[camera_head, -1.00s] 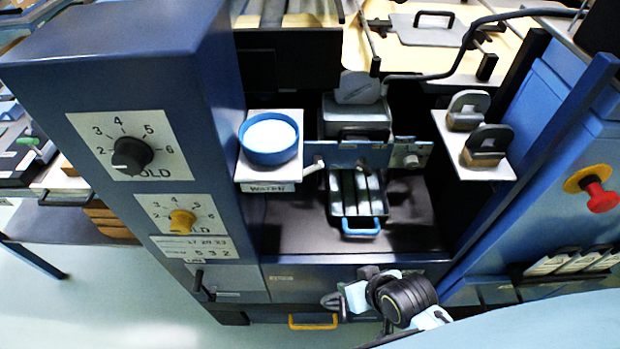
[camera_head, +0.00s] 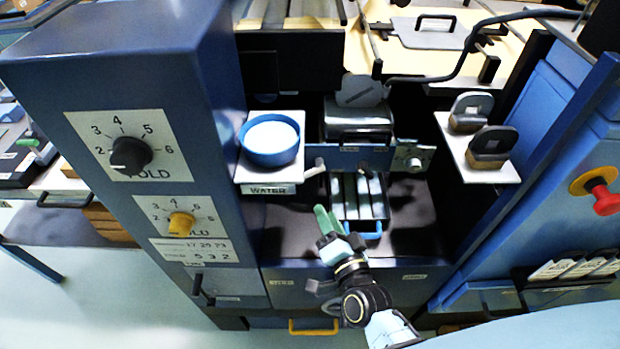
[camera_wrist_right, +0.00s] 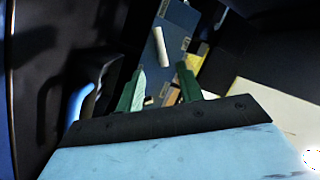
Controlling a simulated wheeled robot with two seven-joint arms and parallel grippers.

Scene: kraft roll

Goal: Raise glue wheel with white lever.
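The white lever (camera_head: 314,168) sticks out at the left end of the blue crossbar (camera_head: 362,157), just right of the water shelf. In the right wrist view the white lever (camera_wrist_right: 160,46) shows as a short pale rod beyond and between the fingertips. My right gripper (camera_head: 327,220) has green fingers and is below the lever, apart from it, beside the ribbed tray. In the wrist view its fingers (camera_wrist_right: 160,85) stand apart with nothing between them. I cannot tell for sure which part is the glue wheel. My left gripper is out of view.
A blue water bowl (camera_head: 270,140) stands on a white shelf left of the lever. A ribbed tray with a blue handle (camera_head: 372,230) is right of my gripper. Two wood-based stamps (camera_head: 488,148) sit on the right shelf. A red knob (camera_head: 603,198) is at far right.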

